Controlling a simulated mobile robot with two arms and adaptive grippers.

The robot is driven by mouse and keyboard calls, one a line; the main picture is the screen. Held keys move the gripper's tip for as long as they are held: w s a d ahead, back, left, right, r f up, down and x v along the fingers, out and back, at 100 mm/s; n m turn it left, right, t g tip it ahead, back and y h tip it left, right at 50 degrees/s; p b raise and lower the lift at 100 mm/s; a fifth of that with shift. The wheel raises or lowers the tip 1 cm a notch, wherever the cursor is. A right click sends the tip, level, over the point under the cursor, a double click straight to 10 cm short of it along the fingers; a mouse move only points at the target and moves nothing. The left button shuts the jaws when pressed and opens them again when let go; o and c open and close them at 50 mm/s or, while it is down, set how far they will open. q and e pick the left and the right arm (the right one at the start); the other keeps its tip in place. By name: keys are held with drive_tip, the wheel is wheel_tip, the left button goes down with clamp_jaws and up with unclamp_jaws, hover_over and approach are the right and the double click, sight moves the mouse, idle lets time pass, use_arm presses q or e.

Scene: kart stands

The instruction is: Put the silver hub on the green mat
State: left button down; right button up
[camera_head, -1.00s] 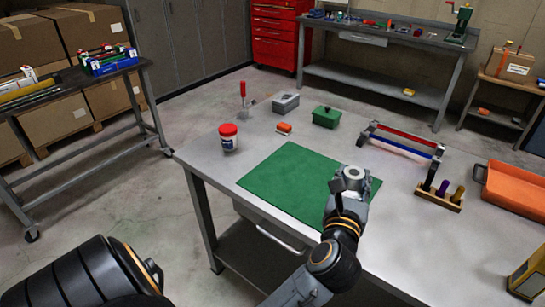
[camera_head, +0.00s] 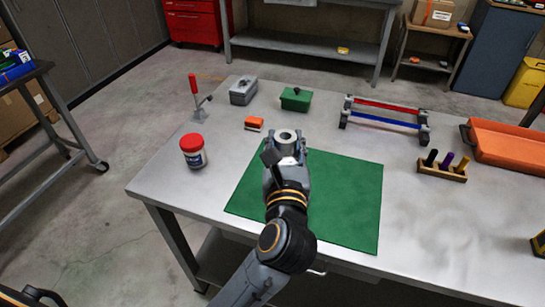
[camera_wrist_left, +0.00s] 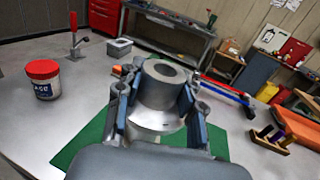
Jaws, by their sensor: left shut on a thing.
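The silver hub (camera_head: 289,135), a round collar with a dark bore and a wider flange, is between the fingers of my left gripper (camera_head: 286,150). In the left wrist view the hub (camera_wrist_left: 163,85) stands upright, with the fingers (camera_wrist_left: 158,108) closed on both sides of it. The green mat (camera_head: 345,205) lies flat on the metal table. In the head view the hub appears at the mat's back edge; its height above the mat is hard to tell. My gripper and arm hide part of the mat. My right gripper is not in view.
Behind the mat are an orange block (camera_head: 254,123), a grey box (camera_head: 243,91) and a green box (camera_head: 296,99). A red-lidded jar (camera_head: 193,152) stands left. A red-and-blue bar frame (camera_head: 387,112), a peg block (camera_head: 443,170) and an orange tray (camera_head: 505,145) are right.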

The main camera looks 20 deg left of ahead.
use_arm(q)
drive_tip(key=w+a+f, duration=0.6)
drive_tip(key=w+f, duration=0.1)
drive_tip(key=f, duration=0.4)
drive_tip(key=shift+w+a, duration=0.15)
drive_tip(key=shift+a, duration=0.2)
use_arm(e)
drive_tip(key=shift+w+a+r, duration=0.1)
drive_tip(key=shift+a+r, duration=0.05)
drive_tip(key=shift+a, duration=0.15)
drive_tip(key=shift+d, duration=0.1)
use_arm(q)
drive_tip(key=shift+f, duration=0.15)
drive_tip(key=c, duration=0.8)
unclamp_jaws()
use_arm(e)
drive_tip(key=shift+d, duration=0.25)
